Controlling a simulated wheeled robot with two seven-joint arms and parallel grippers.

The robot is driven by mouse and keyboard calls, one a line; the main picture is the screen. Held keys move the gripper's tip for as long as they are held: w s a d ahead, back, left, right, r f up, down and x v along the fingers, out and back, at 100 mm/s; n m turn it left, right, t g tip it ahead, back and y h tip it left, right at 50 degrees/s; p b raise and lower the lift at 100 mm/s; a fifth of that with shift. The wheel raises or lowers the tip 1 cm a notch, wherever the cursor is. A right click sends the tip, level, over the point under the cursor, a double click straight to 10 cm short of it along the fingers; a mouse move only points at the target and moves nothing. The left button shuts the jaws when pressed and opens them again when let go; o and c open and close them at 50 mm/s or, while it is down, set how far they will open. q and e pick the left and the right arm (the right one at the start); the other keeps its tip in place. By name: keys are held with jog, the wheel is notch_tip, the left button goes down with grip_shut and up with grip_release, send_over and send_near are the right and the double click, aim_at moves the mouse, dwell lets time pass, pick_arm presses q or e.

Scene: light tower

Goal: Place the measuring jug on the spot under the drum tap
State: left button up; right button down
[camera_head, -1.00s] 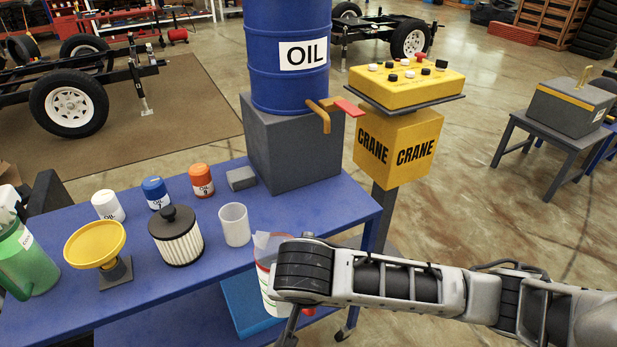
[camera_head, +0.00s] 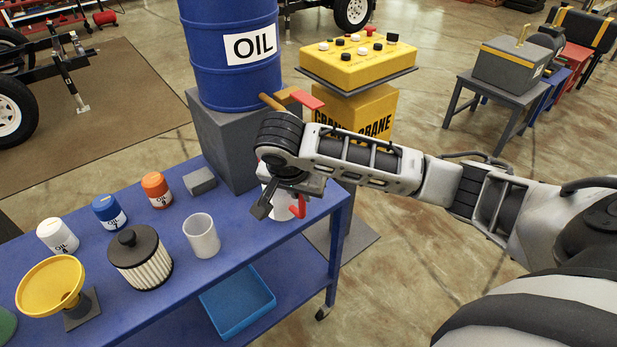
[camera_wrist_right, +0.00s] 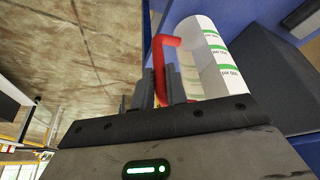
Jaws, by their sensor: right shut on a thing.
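The measuring jug (camera_head: 280,198) is white with a red handle and is partly hidden behind my right gripper in the head view. In the right wrist view the jug (camera_wrist_right: 212,58) shows green marks on its side. My right gripper (camera_wrist_right: 160,88) is shut on the jug's red handle (camera_wrist_right: 166,62). In the head view my right gripper (camera_head: 277,204) is at the right end of the blue bench, in front of the grey block. The tap (camera_head: 271,102) with its red lever (camera_head: 306,97) is on the blue oil drum (camera_head: 232,60). The spot under it is hidden by my arm. My left gripper is out of view.
The blue bench (camera_head: 150,214) carries a white cup (camera_head: 202,236), a filter (camera_head: 141,258), a yellow funnel (camera_head: 50,286), several small cans and a small grey block (camera_head: 200,181). The drum stands on a large grey block (camera_head: 217,140). The yellow crane control box (camera_head: 357,62) stands behind my arm.

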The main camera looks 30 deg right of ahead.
jog(key=shift+w+d, duration=0.55)
jog(key=shift+d, duration=0.1)
jog(key=d, duration=0.1)
jog(key=w+d+f, duration=0.1)
jog(key=w+d, duration=0.1)
jog(key=shift+w+f+p, duration=0.2)
jog(key=shift+f+p, duration=0.05)
jog(key=shift+p, duration=0.15)
jog(key=shift+f, duration=0.1)
jog(key=c, duration=1.4)
grip_release()
